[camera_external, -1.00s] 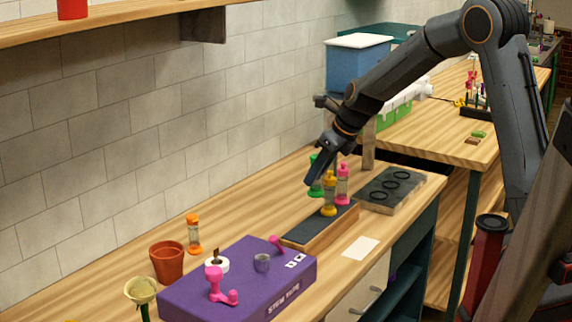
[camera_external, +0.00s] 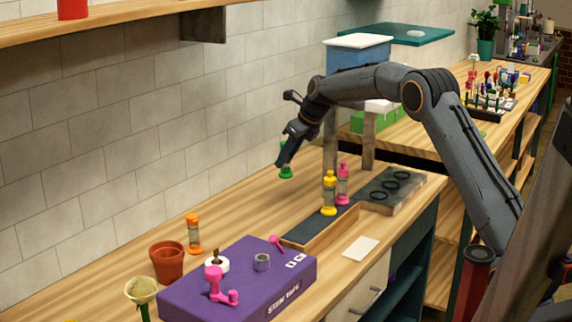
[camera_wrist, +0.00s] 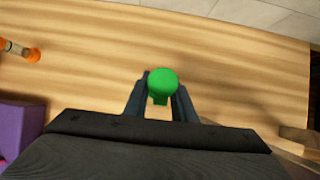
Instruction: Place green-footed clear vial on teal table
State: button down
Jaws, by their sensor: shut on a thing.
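My gripper (camera_external: 284,160) is shut on the green-footed vial (camera_external: 286,173) and holds it above the wooden counter, left of the vial rack. Most of the vial is hidden by the gripper in the external view; its green lower end shows. In the wrist view, the vial's round green end (camera_wrist: 162,80) sits between the fingers of my gripper (camera_wrist: 160,100). The teal table (camera_external: 420,36) is at the back, beyond the blue bin, with a small pale item on it.
A yellow vial (camera_external: 329,194) and a pink vial (camera_external: 343,184) stand at the dark-topped wooden rack (camera_external: 305,232). A grey block with rings (camera_external: 390,190) is to the right. An orange vial (camera_external: 194,234), terracotta pot (camera_external: 167,262) and purple box (camera_external: 235,280) are nearer. A blue bin (camera_external: 357,55) stands behind.

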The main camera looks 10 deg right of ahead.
jog(key=shift+w+f, duration=0.25)
jog(key=shift+f, duration=0.05)
jog(key=shift+f+p, duration=1.25)
jog(key=shift+f, duration=3.5)
jog(key=shift+f, duration=0.2)
jog(key=c, duration=1.5)
grip_release()
jog(key=shift+s+d+r, duration=0.1)
jog(key=shift+d+r, duration=0.1)
jog(key=shift+r, duration=0.4)
jog(key=b+v, duration=0.2)
jog(key=v, duration=0.9)
